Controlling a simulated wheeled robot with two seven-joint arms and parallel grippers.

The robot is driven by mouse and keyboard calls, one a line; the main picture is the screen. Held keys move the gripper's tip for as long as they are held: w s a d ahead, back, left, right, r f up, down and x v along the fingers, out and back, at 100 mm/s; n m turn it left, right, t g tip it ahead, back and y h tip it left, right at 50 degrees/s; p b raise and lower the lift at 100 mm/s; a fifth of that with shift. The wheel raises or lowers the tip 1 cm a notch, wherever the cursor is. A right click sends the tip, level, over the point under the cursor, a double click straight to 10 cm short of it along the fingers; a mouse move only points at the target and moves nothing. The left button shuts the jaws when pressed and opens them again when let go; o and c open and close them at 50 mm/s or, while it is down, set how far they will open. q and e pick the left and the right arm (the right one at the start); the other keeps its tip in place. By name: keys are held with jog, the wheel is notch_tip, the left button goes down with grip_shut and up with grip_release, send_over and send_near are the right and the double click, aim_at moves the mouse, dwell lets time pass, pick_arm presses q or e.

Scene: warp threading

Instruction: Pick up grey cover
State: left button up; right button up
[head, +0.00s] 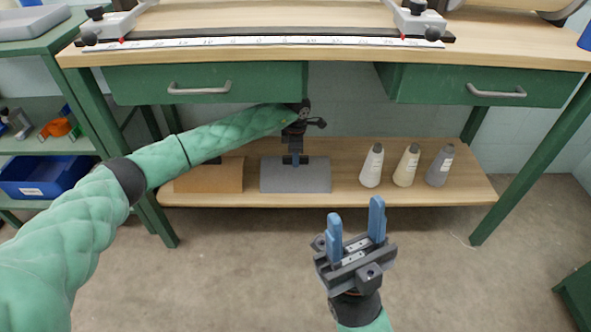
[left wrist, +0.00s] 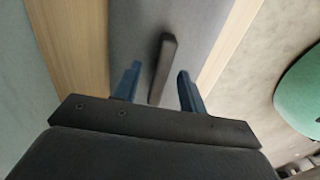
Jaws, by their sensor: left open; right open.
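The grey cover (head: 296,178) is a flat grey box lying on the wooden lower shelf under the workbench. In the left wrist view the grey cover (left wrist: 207,25) has a dark bar-shaped handle (left wrist: 163,68) standing on its top. My left gripper (head: 296,162) is over the cover, pointing down, and partly hides the handle in the head view. In the left wrist view its blue fingers (left wrist: 157,88) are open, one on each side of the handle, with gaps. My right gripper (head: 356,222) is open and empty in front of the shelf, above the floor, fingers up.
A brown box (head: 209,176) lies left of the cover on the shelf (head: 340,190). Three bottles stand to the right: white (head: 372,167), cream (head: 406,167) and grey (head: 440,167). Green drawers (head: 207,83) and the benchtop hang above. A blue bin (head: 42,176) is at far left.

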pick_arm(q)
jog(key=shift+f, duration=0.7)
grip_shut()
jog(key=shift+r, duration=0.1)
